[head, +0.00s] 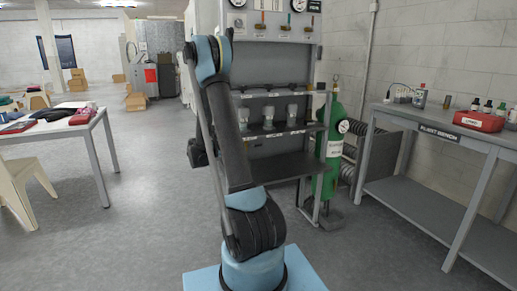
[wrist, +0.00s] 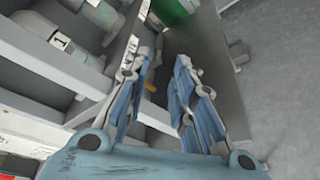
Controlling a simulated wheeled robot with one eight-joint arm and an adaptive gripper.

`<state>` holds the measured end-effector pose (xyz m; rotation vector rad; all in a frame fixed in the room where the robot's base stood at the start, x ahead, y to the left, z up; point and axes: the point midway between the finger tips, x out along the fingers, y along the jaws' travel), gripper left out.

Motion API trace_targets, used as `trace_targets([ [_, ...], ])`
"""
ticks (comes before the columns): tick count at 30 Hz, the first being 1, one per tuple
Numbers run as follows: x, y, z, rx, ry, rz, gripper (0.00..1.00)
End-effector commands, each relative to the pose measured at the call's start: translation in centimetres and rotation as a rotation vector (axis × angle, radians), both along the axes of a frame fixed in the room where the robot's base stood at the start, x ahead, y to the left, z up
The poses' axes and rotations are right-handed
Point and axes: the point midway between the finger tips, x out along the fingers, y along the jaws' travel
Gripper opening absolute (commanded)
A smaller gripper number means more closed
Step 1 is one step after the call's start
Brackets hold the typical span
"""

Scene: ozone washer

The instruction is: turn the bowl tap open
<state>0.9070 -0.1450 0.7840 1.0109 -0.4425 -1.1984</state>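The washer rack (head: 281,140) stands behind my arm in the head view. Its top panel carries gauges and several small coloured tap handles, among them a red one (head: 262,18) and a green one (head: 285,24). I cannot tell which of these, if any, is the bowl tap. In the wrist view my gripper (wrist: 168,62) is open, its blue-padded fingers apart. A small yellow piece (wrist: 151,88) shows beside the left finger; I cannot tell what it is or whether it touches. In the head view my gripper is hidden behind my arm.
Clear jars (head: 268,117) stand on the rack's shelf (head: 270,133). A green gas cylinder (head: 327,165) stands at the rack's right. A grey bench (head: 450,140) is at the right, a white table (head: 60,132) at the left. Open floor (head: 150,190) lies between table and rack.

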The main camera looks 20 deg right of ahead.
Motion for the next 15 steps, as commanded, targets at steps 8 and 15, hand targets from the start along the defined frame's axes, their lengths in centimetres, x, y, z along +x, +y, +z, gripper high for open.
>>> trace_targets([
  [8, 1.7, -4.7, -1.1, 0.001, 0.001, -0.004, 0.23],
  [15, 3.1, -8.5, -2.0, 0.001, -0.001, -0.004, 0.23],
])
